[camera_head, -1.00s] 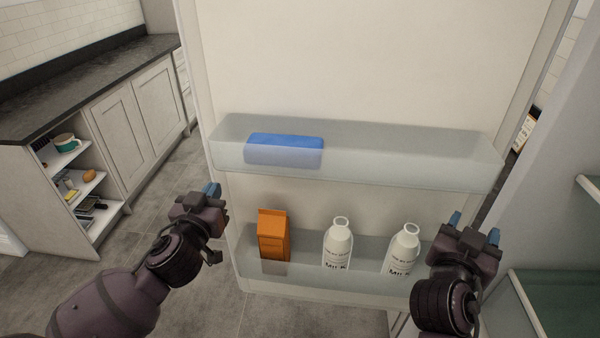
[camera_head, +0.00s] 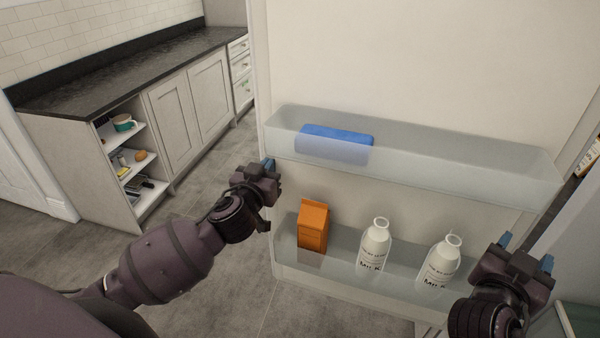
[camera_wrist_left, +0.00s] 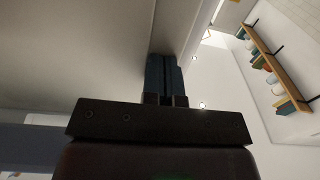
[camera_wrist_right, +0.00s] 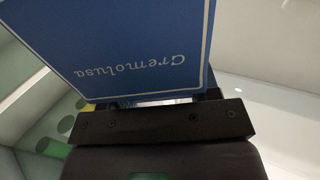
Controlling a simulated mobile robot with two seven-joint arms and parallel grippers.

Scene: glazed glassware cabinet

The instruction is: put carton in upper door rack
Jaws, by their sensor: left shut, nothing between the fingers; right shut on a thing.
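A blue carton (camera_wrist_right: 125,45) with the upside-down label "Cremolusa" fills much of the right wrist view. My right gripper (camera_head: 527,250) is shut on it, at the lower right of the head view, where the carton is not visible. The upper door rack (camera_head: 470,172) is a clear bin on the open door, holding a blue box (camera_head: 335,143) lying toward its left end. Its middle and right look empty. My left gripper (camera_head: 268,167) is shut and empty by the door's left edge; its closed fingers (camera_wrist_left: 165,75) lie beside a pale panel.
The lower door rack (camera_head: 345,277) holds an orange carton (camera_head: 313,226) and two white milk bottles (camera_head: 375,245) (camera_head: 439,262). A kitchen counter (camera_head: 150,68) with open shelves stands at left. Grey floor (camera_head: 215,160) lies between counter and door.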

